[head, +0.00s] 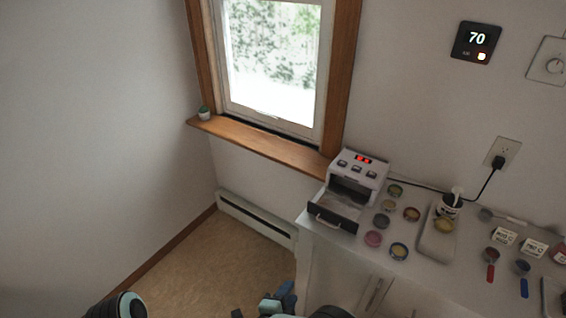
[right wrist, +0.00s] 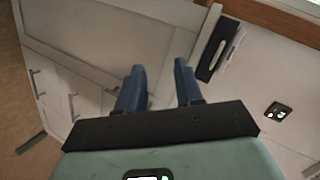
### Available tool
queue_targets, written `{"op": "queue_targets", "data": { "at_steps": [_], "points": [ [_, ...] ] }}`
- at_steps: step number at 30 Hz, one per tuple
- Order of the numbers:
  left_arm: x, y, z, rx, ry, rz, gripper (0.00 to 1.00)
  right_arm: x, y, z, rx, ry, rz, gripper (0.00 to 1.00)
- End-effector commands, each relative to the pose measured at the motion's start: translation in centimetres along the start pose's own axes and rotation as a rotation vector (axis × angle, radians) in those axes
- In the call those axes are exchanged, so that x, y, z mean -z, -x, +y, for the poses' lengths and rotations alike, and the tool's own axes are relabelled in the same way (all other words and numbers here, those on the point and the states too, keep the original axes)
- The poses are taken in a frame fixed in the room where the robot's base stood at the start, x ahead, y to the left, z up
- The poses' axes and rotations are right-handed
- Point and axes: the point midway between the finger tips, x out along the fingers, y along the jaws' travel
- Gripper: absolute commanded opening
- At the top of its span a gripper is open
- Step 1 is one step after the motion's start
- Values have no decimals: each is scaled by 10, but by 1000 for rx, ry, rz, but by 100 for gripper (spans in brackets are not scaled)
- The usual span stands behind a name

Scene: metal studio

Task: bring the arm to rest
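My right gripper (head: 279,299) shows at the bottom edge of the head view, low in front of the white cabinet. In the right wrist view its two blue fingers (right wrist: 157,70) stand apart with nothing between them, so it is open and empty. Behind the fingers are the cabinet's pale front panels (right wrist: 95,40). Part of my arm shows at the bottom left of the head view; my left gripper is not visible.
The white counter (head: 330,238) bears a device with an open drawer (head: 338,208), several small round tins, a grey tray (head: 437,240), a black cup (head: 449,207) and scoops with red and blue handles. A wooden windowsill (head: 262,143) juts out. The floor (head: 205,270) left of the counter is clear.

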Motion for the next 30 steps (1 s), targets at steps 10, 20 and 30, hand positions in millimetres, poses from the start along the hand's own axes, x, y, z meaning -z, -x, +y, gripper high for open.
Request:
{"op": "queue_targets", "data": {
  "at_steps": [10, 20, 30],
  "points": [
    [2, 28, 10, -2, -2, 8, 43, 36, -57, 176, -376, 597, -467, 36],
    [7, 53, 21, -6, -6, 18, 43, 77, 40, 302, -549, 859, -1153, 36],
    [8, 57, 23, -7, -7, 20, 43, 86, 83, 319, -514, 886, -1375, 36]
  ]
}}
